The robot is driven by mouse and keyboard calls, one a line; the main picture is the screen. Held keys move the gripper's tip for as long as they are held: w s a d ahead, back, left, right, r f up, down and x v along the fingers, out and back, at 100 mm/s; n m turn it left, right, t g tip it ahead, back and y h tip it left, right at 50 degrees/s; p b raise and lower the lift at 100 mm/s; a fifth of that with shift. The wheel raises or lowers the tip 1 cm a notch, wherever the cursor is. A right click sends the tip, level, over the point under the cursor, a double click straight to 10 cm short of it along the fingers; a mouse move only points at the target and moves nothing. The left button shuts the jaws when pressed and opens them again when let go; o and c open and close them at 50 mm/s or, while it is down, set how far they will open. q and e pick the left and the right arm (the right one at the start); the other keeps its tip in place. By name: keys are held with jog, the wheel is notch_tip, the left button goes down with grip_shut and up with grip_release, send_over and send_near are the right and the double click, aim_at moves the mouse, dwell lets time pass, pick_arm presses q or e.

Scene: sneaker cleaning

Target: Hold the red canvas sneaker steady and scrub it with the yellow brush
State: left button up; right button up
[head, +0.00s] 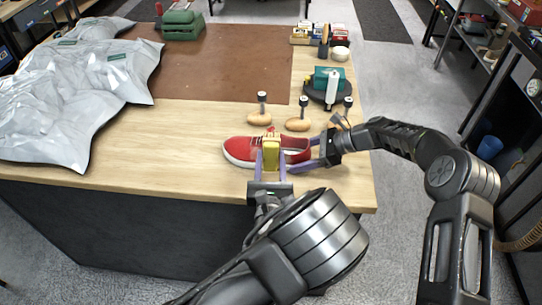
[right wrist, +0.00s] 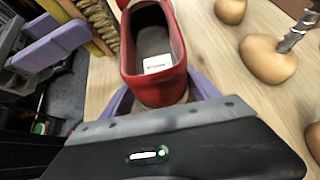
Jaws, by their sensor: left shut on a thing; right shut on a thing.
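The red canvas sneaker (head: 238,149) with a white sole lies upright on the wooden table near its front edge, toe to the left. My right gripper (head: 301,155) is shut on its heel end from the right. In the right wrist view the sneaker's open collar (right wrist: 152,45) shows a grey insole with a white label, and the purple fingers sit on both sides of the heel. My left gripper (head: 270,165) is shut on the yellow brush (head: 271,153) at the sneaker's near side. The tan bristles (right wrist: 101,22) face the sneaker; I cannot tell if they touch it.
Wooden shoe-tree pieces with metal knobs (head: 259,118) stand just behind the sneaker. A dark round stand (head: 318,95) with a teal box and white bottle is behind them. A crumpled grey-white bag (head: 70,90) covers the left. The brown mat (head: 215,70) is mostly clear.

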pick_arm(q)
jog(key=shift+w, duration=0.1)
jog(key=shift+s+d, duration=0.2)
jog(key=shift+d, duration=1.75)
jog(key=shift+a, duration=0.1)
jog(key=shift+w+a, duration=0.1)
jog(key=shift+a, duration=1.8)
jog(key=shift+w+a, duration=0.1)
jog(key=shift+w+a, duration=0.1)
jog(key=shift+a, duration=1.7)
jog(key=a, duration=0.3)
jog(key=shift+w+a, duration=0.1)
jog(key=shift+a, duration=0.3)
